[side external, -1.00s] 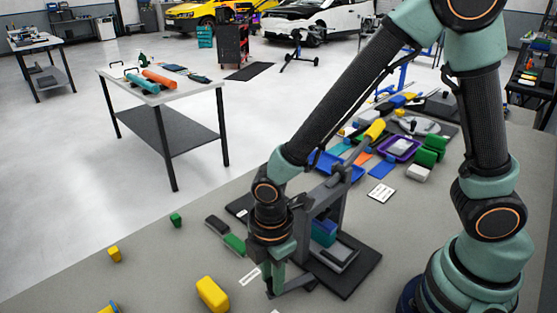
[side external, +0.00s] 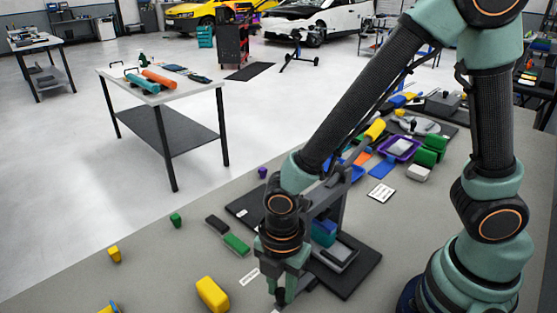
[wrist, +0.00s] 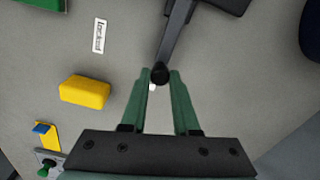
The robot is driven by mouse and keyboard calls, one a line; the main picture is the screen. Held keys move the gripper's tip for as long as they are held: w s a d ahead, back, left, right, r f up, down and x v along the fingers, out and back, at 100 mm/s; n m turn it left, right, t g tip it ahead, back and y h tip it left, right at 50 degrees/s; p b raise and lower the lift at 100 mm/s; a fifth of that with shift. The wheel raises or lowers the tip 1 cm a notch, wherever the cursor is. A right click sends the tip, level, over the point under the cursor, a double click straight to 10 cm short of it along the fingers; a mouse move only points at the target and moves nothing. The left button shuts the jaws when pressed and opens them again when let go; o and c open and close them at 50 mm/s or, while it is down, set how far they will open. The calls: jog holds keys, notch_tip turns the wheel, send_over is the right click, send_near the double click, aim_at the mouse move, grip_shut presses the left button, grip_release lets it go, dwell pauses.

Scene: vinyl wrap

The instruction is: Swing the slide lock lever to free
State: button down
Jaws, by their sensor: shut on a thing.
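My gripper (wrist: 159,78) is shut on the black knob (wrist: 160,68) at the end of the slide lock lever. The lever's grey arm (wrist: 177,30) runs from the knob up toward the dark fixture base in the wrist view. In the side view my gripper (side external: 282,291) points down at the front left of the press-like fixture (side external: 342,205), which stands on a black base plate (side external: 365,268). My wrist hides most of the lever there. A small white label reading "locked" (wrist: 99,36) lies left of the knob, apart from it.
A yellow block (wrist: 85,92) lies left of my gripper. A black block and a green block (side external: 236,244) lie left of the fixture. A blue block (side external: 323,232) sits inside the fixture. Trays and colored pieces crowd the bench behind it. Bare bench surrounds the knob.

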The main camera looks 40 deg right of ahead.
jog(key=c, duration=0.7)
grip_release()
jog(key=shift+o, duration=0.2)
jog(key=shift+r, duration=0.1)
notch_tip(320, 180, up, 12)
jog(key=w+d+r+m+t, duration=0.2)
jog(key=d+r+m, duration=0.2)
jog(key=d+m, duration=0.5)
jog(key=w+d+r+m+t, duration=0.2)
jog(key=d+r+m+t, duration=0.1)
jog(key=d+m, duration=0.6)
jog(key=r+m, duration=0.1)
jog(key=m, duration=0.1)
jog(key=shift+d+r+m+t, duration=0.2)
jog(key=shift+m+t, duration=0.1)
jog(key=shift+m, duration=0.1)
